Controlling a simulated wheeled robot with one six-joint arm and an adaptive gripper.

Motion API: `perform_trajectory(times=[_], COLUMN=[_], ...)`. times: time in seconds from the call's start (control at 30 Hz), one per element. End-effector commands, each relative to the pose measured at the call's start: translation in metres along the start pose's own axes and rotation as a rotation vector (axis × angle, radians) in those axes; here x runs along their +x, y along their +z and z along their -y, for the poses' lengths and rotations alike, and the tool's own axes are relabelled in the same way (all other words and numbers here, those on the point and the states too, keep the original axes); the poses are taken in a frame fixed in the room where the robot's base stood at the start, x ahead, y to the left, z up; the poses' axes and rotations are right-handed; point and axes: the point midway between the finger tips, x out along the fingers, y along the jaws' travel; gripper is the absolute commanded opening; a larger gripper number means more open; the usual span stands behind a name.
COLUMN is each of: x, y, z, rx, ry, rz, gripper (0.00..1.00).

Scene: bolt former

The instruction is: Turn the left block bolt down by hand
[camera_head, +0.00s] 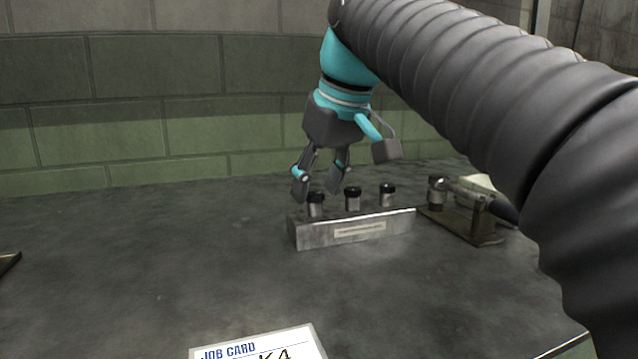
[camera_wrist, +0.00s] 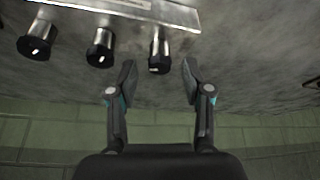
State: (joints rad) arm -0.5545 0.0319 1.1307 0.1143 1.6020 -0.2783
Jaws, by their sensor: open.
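A metal block (camera_head: 300,236) with a label plate on its front stands on the dark bench and carries three upright bolts with black heads. The left block bolt (camera_head: 316,209) is at its left end; in the wrist view, turned about, it is the rightmost bolt (camera_wrist: 160,52). The middle bolt (camera_head: 353,200) and right bolt (camera_head: 387,196) stand beside it. My gripper (camera_head: 319,183) is open and empty, pointing down over the block's left end. In the wrist view, the left bolt's head lies just ahead of the gap between the fingertips (camera_wrist: 159,76); contact with either finger does not show.
A fixture (camera_head: 470,228) with a cylindrical part stands close to the block's right end. A job card (camera_head: 262,346) lies at the front. A block wall (camera_head: 100,110) stands behind.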

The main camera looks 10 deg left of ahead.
Motion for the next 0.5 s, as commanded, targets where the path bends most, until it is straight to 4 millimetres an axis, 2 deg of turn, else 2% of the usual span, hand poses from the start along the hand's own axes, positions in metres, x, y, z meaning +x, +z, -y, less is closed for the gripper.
perform_trajectory(times=[0.07, 0.27, 0.5], x=[-0.0001, -0.0002, -0.0006], y=[0.0000, 0.0001, 0.0000], z=[0.0000, 0.0000, 0.0002], rx=[0.000, 0.000, 0.006], ry=[0.000, 0.000, 0.002], rz=[0.000, 0.000, 0.001], gripper=[0.50, 0.00, 0.00])
